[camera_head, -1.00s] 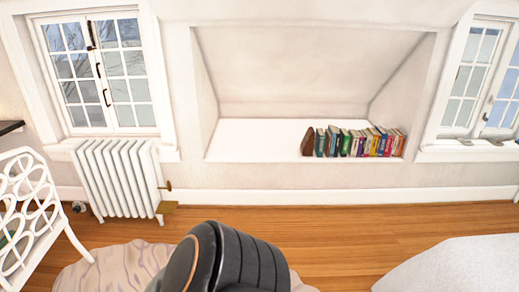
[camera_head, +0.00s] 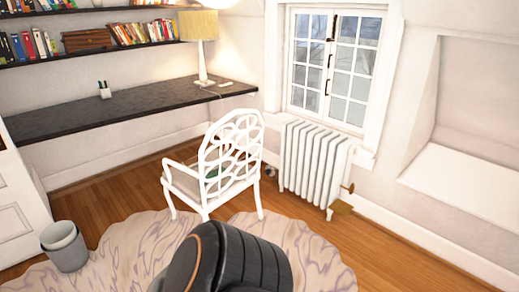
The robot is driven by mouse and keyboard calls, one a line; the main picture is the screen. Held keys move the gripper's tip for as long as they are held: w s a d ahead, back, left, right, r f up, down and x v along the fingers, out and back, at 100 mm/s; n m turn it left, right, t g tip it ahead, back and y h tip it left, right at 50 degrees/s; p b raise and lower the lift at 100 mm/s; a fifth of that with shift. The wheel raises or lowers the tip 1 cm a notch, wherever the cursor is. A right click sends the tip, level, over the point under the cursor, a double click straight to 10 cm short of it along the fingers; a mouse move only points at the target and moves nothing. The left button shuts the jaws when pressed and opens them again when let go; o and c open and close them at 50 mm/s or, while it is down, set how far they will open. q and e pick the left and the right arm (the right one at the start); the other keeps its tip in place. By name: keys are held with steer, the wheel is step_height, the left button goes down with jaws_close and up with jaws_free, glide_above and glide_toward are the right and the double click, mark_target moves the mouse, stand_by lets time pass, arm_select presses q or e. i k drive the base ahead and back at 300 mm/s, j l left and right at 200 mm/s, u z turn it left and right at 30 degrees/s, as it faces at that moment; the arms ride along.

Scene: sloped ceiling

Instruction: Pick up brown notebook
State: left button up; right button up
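I cannot make out a brown notebook in the head view. A dark desk (camera_head: 140,108) runs along the left wall, with a pen cup (camera_head: 105,91) and a lamp (camera_head: 200,44) on it. A small light item (camera_head: 226,84) lies near the lamp; it is too small to tell what it is. A brown box-like or book-like thing (camera_head: 88,40) stands among the books on the lower shelf. Neither of my grippers shows in this view.
A white chair (camera_head: 230,160) stands before the desk, with a white radiator (camera_head: 312,165) to its right. A grey bin (camera_head: 65,247) stands at the lower left. Shelves of books (camera_head: 30,46) hang above the desk. A pale rug (camera_head: 125,250) covers the floor; bare wood (camera_head: 385,262) lies right.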

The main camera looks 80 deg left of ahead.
mark_target(192, 163)
steer(key=u, duration=3.2)
steer(key=i+j+u, duration=0.35)
steer(key=i, duration=0.65)
steer(key=i+u, duration=0.3)
steer(key=i, duration=0.7)
steer(key=i+z, duration=0.2)
steer(key=i, duration=0.2)
steer(key=i+j+z, duration=0.15)
steer(key=i, duration=0.25)
steer(key=i+j+z, duration=0.2)
steer(key=i, duration=0.2)
